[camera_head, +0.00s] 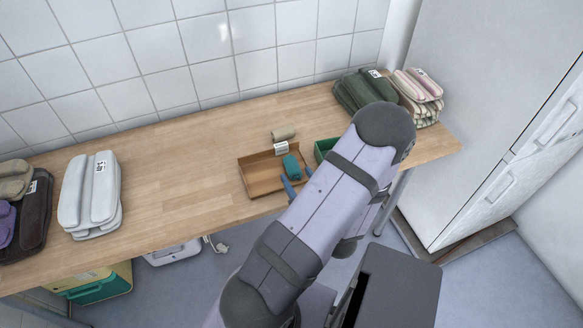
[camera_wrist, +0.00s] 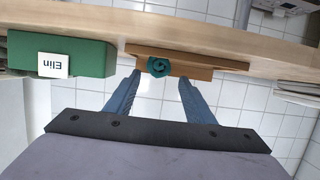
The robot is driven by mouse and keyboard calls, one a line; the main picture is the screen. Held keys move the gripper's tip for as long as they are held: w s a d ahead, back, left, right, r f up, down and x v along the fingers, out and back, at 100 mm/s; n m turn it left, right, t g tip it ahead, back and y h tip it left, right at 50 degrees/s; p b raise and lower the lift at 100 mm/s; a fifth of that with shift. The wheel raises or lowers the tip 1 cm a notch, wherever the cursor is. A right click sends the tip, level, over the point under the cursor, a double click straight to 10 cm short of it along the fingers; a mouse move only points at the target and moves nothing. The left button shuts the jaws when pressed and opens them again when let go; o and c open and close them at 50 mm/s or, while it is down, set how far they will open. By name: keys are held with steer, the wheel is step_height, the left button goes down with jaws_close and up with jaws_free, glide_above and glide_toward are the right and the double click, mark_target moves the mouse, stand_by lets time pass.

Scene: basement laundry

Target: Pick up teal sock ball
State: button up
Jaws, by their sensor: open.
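The teal sock ball (camera_head: 291,167) sits in the right part of the brown tray (camera_head: 256,184) on the wooden table. In the wrist view, which looks upside down, the rolled teal sock ball (camera_wrist: 159,67) shows its spiral end in front of the brown tray (camera_wrist: 205,65). My gripper (camera_head: 296,177) is open at the front of the tray, close to the sock ball. In the wrist view its two blue fingers (camera_wrist: 160,78) are spread, with the sock ball between their tips in the picture. Nothing is held. Whether a finger touches it, I cannot tell.
A green box (camera_head: 325,148) stands right of the tray, partly hidden by my arm; its label reads "Elin" in the wrist view (camera_wrist: 62,56). A beige roll (camera_head: 283,133) lies behind the tray. Folded towels (camera_head: 90,195) lie left, others (camera_head: 355,90) at back right. The table's middle left is clear.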

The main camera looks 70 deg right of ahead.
mark_target(292, 166)
steer(key=shift+p+x, duration=0.65)
steer(key=shift+x, duration=2.9)
steer(key=shift+s+d+f, duration=0.1)
steer(key=shift+s+f, duration=0.1)
steer(key=shift+c, duration=0.3)
steer(key=c, duration=0.8)
